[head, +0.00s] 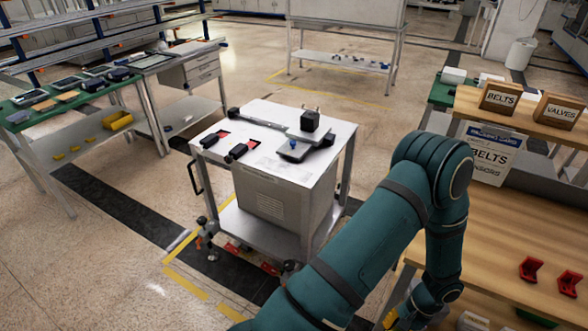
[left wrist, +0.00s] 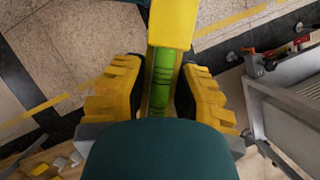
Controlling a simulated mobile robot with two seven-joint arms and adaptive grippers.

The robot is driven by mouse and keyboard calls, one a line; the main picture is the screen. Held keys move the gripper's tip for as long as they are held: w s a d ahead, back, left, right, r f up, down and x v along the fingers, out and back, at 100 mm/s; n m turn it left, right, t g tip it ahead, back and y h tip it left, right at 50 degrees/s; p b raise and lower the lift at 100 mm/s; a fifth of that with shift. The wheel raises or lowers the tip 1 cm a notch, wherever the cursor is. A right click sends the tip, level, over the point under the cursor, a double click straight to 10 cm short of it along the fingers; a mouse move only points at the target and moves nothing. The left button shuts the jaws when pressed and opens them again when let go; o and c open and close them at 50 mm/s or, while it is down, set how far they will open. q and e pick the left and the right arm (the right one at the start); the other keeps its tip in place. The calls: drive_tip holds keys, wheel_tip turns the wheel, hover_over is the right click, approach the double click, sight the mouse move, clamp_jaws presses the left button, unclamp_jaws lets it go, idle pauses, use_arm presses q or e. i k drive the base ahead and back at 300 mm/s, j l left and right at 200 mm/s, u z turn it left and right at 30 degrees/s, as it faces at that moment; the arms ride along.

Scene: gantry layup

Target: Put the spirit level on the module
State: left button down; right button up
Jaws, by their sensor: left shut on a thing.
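The spirit level (left wrist: 172,25) is a yellow bar with a green vial section, seen in the left wrist view. My left gripper (left wrist: 160,90) has its two yellow fingers closed on either side of it. In the head view only a little yellow at the left gripper (head: 390,318) shows, low by the edge of the wooden bench; the level is not clear there. The module (head: 268,124) appears to be the long grey bar assembly with a black block on the white cart top, well away from the gripper. My right gripper is not in view.
The white cart (head: 222,165) also carries dark, red-marked parts at its front. Open floor lies left of the cart.

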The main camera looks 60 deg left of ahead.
sight(283, 168)
drive_tip(key=k+j, duration=0.1)
drive_tip(key=j, duration=0.5)
drive_tip(key=k+j, duration=0.1)
drive_tip(key=j, duration=1.1)
drive_tip(key=k+j, duration=0.15)
drive_tip(key=j, duration=0.4)
